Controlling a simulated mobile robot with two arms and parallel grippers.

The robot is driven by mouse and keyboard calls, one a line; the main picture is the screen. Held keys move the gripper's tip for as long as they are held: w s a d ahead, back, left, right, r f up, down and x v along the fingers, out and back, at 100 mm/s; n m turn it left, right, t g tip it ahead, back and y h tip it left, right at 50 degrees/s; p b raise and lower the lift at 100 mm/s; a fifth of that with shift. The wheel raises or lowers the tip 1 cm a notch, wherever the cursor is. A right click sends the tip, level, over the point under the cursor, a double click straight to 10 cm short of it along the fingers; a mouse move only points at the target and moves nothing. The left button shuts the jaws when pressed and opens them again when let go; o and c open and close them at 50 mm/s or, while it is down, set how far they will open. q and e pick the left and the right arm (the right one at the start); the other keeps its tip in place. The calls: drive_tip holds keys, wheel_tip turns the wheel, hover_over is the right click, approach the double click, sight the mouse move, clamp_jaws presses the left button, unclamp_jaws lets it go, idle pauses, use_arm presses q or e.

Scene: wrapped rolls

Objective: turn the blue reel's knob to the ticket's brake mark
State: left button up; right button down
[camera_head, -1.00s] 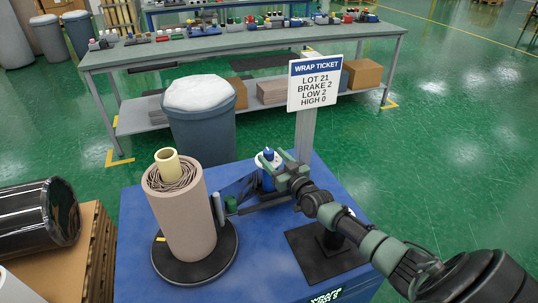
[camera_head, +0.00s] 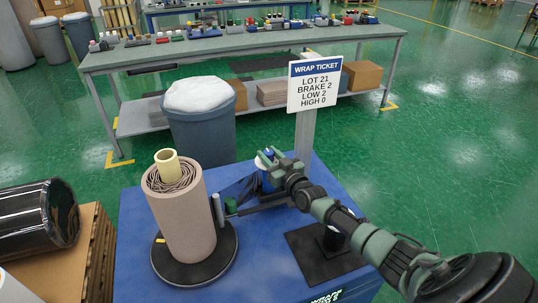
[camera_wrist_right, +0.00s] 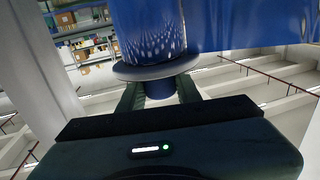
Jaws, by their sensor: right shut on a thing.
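The blue reel (camera_head: 267,181) stands on the blue machine top, behind the wrapped roll and mostly hidden by my right gripper (camera_head: 268,158). In the right wrist view the reel's blue film (camera_wrist_right: 148,30) ends in a grey flange (camera_wrist_right: 155,70), with a short blue knob (camera_wrist_right: 160,90) beyond it. My right gripper is shut on this knob, a finger on each side. Any scale marks on the knob are hidden. The white wrap ticket (camera_head: 315,84) on a post reads LOT 21, BRAKE 2, LOW 2, HIGH 0. My left gripper is not in view.
A tan wrapped roll (camera_head: 185,218) stands on a black turntable (camera_head: 213,272) at left. A grey bin (camera_head: 203,135) with a white bag is behind. A black roll (camera_head: 38,220) lies on a pallet at far left. A long workbench (camera_head: 235,42) crosses the back.

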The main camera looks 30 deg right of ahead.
drive_tip(key=shift+a+r+m+g+h+p, duration=0.2)
drive_tip(key=shift+m+h+p, duration=0.9)
drive_tip(key=shift+p, duration=0.8)
drive_tip(key=shift+a+f+m+g+h+p, duration=0.1)
drive_tip(key=shift+m+g+h+p, duration=0.4)
drive_tip(key=shift+h+p, duration=1.2)
drive_tip(key=shift+m+g+h+p, duration=0.5)
drive_tip(key=shift+m+h+p, duration=0.05)
drive_tip(key=shift+m+h, duration=0.45)
drive_tip(key=m+h, duration=0.1)
drive_tip(key=m+g+h, duration=0.1)
drive_tip(key=shift+f+g+h+b, duration=0.25)
drive_tip(key=shift+g+h+b, duration=0.05)
drive_tip(key=shift+h+b, duration=0.1)
drive_tip(key=shift+d+r+m+g+h+b, duration=0.15)
drive_tip(key=shift+m+g+h+b, duration=0.35)
drive_tip(key=shift+m+g+h, duration=0.25)
drive_tip(key=shift+w, duration=0.1)
drive_tip(key=c, duration=1)
unclamp_jaws()
drive_tip(key=shift+o, duration=0.2)
